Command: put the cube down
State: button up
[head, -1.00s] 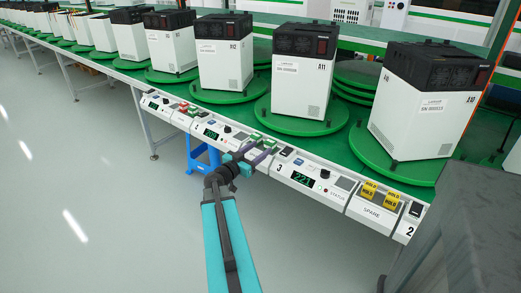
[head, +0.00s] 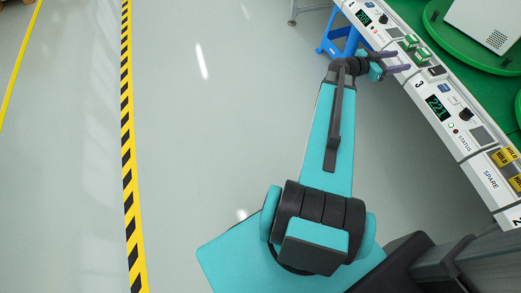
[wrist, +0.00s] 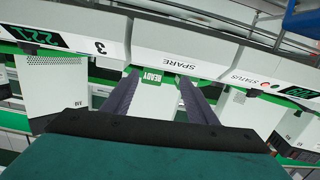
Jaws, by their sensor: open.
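No cube shows in the head view or the wrist view. A green READY label (wrist: 152,76) shows between the fingertips, and nothing is clearly held. Whether the fingertips touch the panel I cannot tell.
The panel carries a display (head: 437,107) reading 221, green tags (head: 424,55) and yellow HOLD tags (head: 508,157). White machine housings (head: 482,25) stand on green turntables. A blue stool (head: 343,38) is near the gripper. Open floor (head: 215,130) lies left, with a striped line (head: 127,140).

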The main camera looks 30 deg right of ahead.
jog(key=w+a+f+n+t+y, duration=0.1)
jog(key=w+a+f+n+y, duration=0.15)
jog(key=a+f, duration=0.5)
jog(key=w+a+f+n+t+y, duration=0.15)
jog(key=w+a+f, duration=0.25)
jog(key=a+f, duration=0.4)
jog(key=a+f+n+y, duration=0.3)
jog(key=a+f+n, duration=0.1)
jog(key=a+f, duration=0.6)
jog(key=a+f+n+y, duration=0.35)
jog(key=a+f, duration=0.35)
jog(key=a, duration=0.5)
jog(key=s+a+f+n+g+y, duration=0.1)
jog(key=s+a+f+n+y, duration=0.1)
jog(key=a, duration=0.7)
jog(key=s+a+f+n+g+y, duration=0.1)
jog(key=s+a+f+n+y, duration=0.1)
jog(key=a, duration=0.8)
jog(key=s+a+f+n+g+y, duration=0.1)
jog(key=s+a+f+n+y, duration=0.1)
jog(key=s+a+f+n, duration=0.2)
jog(key=s+a+f, duration=0.1)
jog(key=s+a, duration=0.2)
jog(key=a, duration=0.2)
jog(key=shift+s+a, duration=0.25)
jog(key=shift+s, duration=0.05)
jog(key=shift+r+n+g, duration=0.1)
jog(key=shift+n+g, duration=0.15)
